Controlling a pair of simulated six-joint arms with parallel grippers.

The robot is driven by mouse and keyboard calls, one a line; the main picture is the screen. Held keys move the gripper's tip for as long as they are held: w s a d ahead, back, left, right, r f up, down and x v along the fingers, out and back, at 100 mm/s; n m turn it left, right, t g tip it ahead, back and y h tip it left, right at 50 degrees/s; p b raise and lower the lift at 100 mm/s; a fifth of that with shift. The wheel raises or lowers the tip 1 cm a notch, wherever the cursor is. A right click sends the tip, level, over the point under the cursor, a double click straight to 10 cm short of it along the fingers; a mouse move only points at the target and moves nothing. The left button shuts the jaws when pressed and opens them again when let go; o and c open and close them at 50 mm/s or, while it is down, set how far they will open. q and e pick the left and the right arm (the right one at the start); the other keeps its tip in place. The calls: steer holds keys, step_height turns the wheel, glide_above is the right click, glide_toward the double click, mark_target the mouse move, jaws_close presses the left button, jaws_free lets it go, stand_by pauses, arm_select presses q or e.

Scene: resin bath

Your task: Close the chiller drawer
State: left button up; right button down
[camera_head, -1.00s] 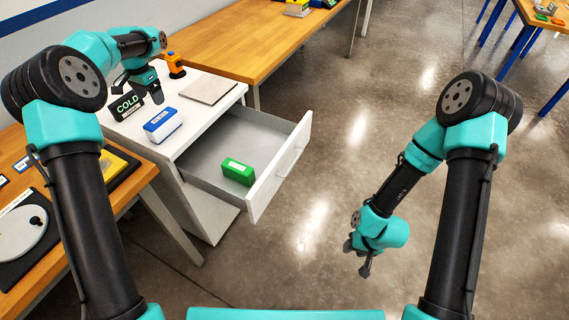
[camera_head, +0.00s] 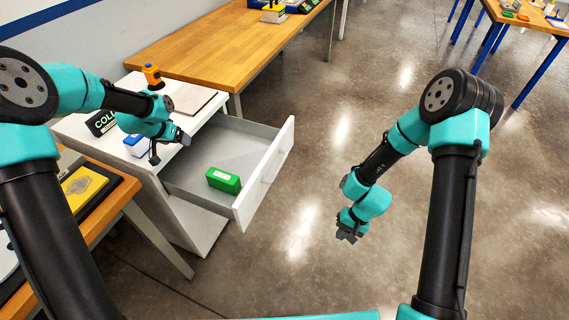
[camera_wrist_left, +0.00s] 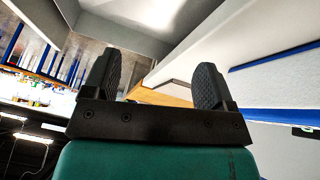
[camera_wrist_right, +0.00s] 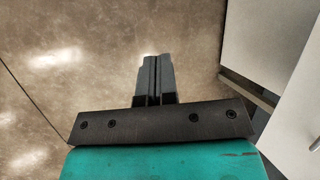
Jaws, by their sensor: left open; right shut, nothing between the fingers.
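The chiller drawer (camera_head: 258,186) stands pulled out from the white chiller cabinet (camera_head: 62,127), its front panel and handle facing right. A green box (camera_head: 223,180) lies inside it. My left gripper (camera_head: 170,145) is open and empty, above the cabinet's edge near the back of the drawer; its spread fingers show in the left wrist view (camera_wrist_left: 155,88). My right gripper (camera_head: 348,232) is shut and empty, over the floor to the right of the drawer front and apart from it. Its closed fingers show in the right wrist view (camera_wrist_right: 154,78), with white panels at the right.
On the cabinet top are a COLD sign (camera_head: 101,122), a blue and white box (camera_head: 137,146) partly behind my left arm, an orange device (camera_head: 153,77) and a flat plate (camera_head: 194,99). A wooden table (camera_head: 215,45) stands behind. Floor right of the drawer is clear.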

mark_target(278, 161)
arm_select(q)
steer(key=s+d+f+n+g, duration=0.1)
steer(key=s+d+f, duration=0.2)
steer(key=s+f, duration=0.4)
steer(key=s+d+f+n+g, duration=0.1)
steer(key=s+d+f+n, duration=0.1)
steer(key=s+f, duration=0.6)
steer(key=s+d+f+n+g, duration=0.1)
steer(key=s+d+f, duration=0.4)
steer(key=s, duration=1.2)
step_height(278, 161, down, 3)
steer(key=shift+f+n+g+h, duration=0.1)
steer(key=shift+n+g+h, duration=0.3)
steer(key=shift+n, duration=0.1)
arm_select(e)
steer(key=w+a+m+t+y, duration=0.2)
steer(key=w+m+t+y, duration=0.1)
steer(key=w+m, duration=0.3)
steer(key=w+a+r+m+t+y, duration=0.1)
steer(key=w+a+m+t+y, duration=0.1)
steer(key=w+m, duration=0.5)
steer(key=w+a+r+m+t+y, duration=0.1)
steer(key=w+m+t+y, duration=0.3)
steer(key=w, duration=0.7)
steer(key=m+y, duration=0.2)
steer(key=shift+w+a+r+m+t, duration=0.15)
steer(key=shift+w+a+m+t, duration=0.15)
steer(key=shift+a+t, duration=0.1)
arm_select(q)
steer(key=shift+d, duration=0.1)
